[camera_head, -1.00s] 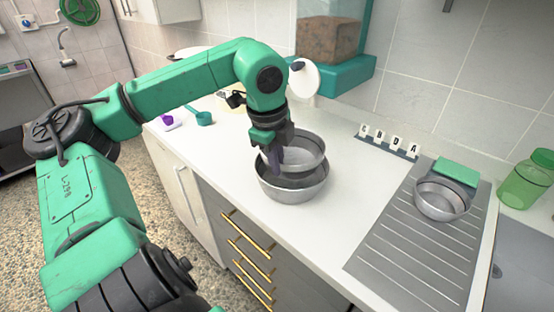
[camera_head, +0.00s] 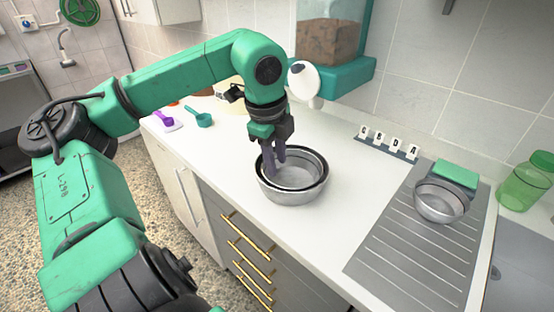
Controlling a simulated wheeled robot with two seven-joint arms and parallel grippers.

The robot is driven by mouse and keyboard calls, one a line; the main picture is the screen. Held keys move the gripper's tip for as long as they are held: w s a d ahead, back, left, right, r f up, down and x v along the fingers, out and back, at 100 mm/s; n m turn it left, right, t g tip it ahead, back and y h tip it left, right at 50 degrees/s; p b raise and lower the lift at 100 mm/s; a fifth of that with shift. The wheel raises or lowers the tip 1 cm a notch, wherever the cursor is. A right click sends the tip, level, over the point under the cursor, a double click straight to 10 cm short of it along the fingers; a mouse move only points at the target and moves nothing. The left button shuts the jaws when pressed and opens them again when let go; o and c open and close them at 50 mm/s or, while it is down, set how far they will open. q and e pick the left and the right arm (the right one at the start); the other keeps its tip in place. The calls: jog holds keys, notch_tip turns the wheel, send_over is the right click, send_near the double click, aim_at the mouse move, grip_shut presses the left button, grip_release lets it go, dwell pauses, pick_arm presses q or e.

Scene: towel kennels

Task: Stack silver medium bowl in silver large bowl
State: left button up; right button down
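The silver large bowl (camera_head: 291,197) stands on the white counter. The silver medium bowl (camera_head: 300,177) sits inside it, its rim close to level with the large bowl's rim. My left gripper (camera_head: 276,165) points down at the left side of the two bowls. Its dark fingers show a little apart at the medium bowl's rim, and they hide part of both rims there. My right gripper is not in view.
A smaller silver bowl (camera_head: 440,204) stands on the grooved drainboard (camera_head: 410,250) at right, by a green sponge (camera_head: 456,173). Letter blocks (camera_head: 390,143) stand behind. Teal and purple scoops (camera_head: 203,118) lie at left. A green jar (camera_head: 526,180) stands far right.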

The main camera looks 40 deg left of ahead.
pick_arm(q)
jog(key=v, duration=1)
jog(key=shift+r, duration=0.2)
jog(key=shift+s, duration=0.1)
